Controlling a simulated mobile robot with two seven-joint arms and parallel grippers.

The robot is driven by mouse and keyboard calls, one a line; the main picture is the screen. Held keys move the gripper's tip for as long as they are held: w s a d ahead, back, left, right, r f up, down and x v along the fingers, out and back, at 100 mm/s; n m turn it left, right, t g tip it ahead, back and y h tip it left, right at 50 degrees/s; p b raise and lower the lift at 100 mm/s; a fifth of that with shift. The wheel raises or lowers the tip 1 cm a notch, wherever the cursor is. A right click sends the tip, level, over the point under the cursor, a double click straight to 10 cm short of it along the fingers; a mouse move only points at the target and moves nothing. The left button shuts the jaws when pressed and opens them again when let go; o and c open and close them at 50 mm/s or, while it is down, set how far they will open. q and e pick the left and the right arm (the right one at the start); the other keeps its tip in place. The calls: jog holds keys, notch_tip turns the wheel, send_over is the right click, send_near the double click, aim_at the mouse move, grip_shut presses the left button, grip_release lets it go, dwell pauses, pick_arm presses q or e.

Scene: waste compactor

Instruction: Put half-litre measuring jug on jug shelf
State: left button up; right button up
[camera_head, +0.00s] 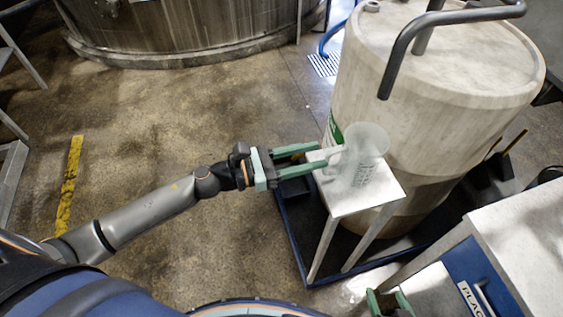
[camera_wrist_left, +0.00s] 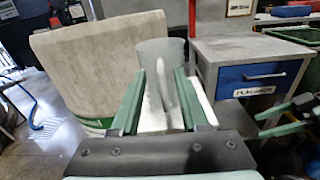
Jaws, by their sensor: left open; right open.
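The measuring jug (camera_head: 368,150) is clear, with printed marks, and stands upright on a small white-topped stand (camera_head: 384,197) beside the large tank. Its handle points toward my left gripper (camera_head: 319,156), which is open. The green fingers lie on either side of the handle, apart from it as far as I can tell. In the left wrist view the jug (camera_wrist_left: 160,50) is straight ahead, with its handle between the fingers. My right gripper (camera_head: 388,300) is open at the bottom edge, partly cut off. I cannot tell which surface is the jug shelf.
A pale tank (camera_head: 430,90) with a bent grey pipe stands right behind the stand. A blue tray (camera_head: 290,225) lies under them. A table (camera_head: 530,230) with a blue drawer is at the right. The floor at the left is clear.

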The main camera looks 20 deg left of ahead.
pick_arm(q)
jog(key=b+v, duration=0.2)
jog(key=v, duration=0.5)
jog(key=a+f+n+t+y, duration=0.2)
jog(key=f+n+y, duration=0.25)
jog(key=n, duration=0.75)
jog(key=a+f+n+t+y, duration=0.25)
jog(key=f+n+y, duration=0.2)
jog(key=n, duration=0.75)
jog(key=s+d+f+n+g+y, duration=0.1)
jog(key=s+f+n+g, duration=0.2)
jog(key=s+f+n, duration=0.3)
jog(key=s+d+f+n+g+y, duration=0.1)
jog(key=s+f+n+g, duration=0.2)
jog(key=f+n, duration=0.7)
jog(key=s+n, duration=0.2)
jog(key=n, duration=0.3)
jog(key=shift+s+f+y, duration=0.25)
jog(key=shift+s+y, duration=0.15)
